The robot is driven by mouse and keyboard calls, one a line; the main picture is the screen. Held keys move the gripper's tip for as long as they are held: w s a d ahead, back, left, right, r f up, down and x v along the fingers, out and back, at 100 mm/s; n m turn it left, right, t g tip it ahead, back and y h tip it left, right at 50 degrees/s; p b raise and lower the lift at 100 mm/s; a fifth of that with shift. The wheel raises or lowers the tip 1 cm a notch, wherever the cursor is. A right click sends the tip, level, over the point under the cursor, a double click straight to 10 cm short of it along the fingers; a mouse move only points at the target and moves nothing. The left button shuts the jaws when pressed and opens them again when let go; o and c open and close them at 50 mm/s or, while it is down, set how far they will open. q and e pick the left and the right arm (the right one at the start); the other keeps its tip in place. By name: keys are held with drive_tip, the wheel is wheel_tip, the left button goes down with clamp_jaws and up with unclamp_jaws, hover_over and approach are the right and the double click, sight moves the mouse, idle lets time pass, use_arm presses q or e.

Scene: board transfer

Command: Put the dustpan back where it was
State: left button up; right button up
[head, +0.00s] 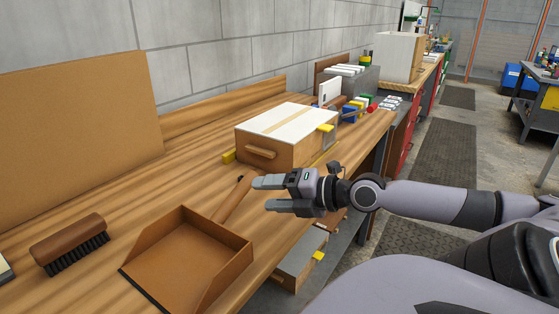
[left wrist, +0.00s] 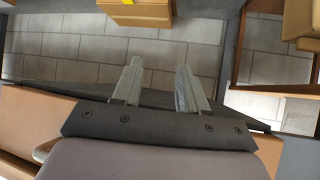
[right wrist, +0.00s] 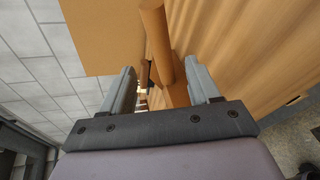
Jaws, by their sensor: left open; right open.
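The brown dustpan (head: 185,255) lies on the wooden workbench at the front in the head view. Its handle (head: 235,197) points back and right towards my right gripper (head: 262,194). That gripper is open, with its fingertips close to the handle's far end. In the right wrist view, a brown rod that looks like the handle (right wrist: 155,45) shows between and beyond the open fingers; I cannot tell whether they touch it. My left gripper (left wrist: 158,66) is open and empty in the left wrist view and does not show in the head view.
A brush (head: 70,243) with dark bristles lies left of the dustpan. A wooden box with a white top (head: 290,120) stands behind my right gripper. A brown board (head: 80,120) leans at the wall. Drawers (head: 300,258) sit below the bench's right edge.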

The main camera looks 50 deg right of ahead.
drive_tip(key=shift+v, duration=0.85)
drive_tip(key=shift+s, duration=0.1)
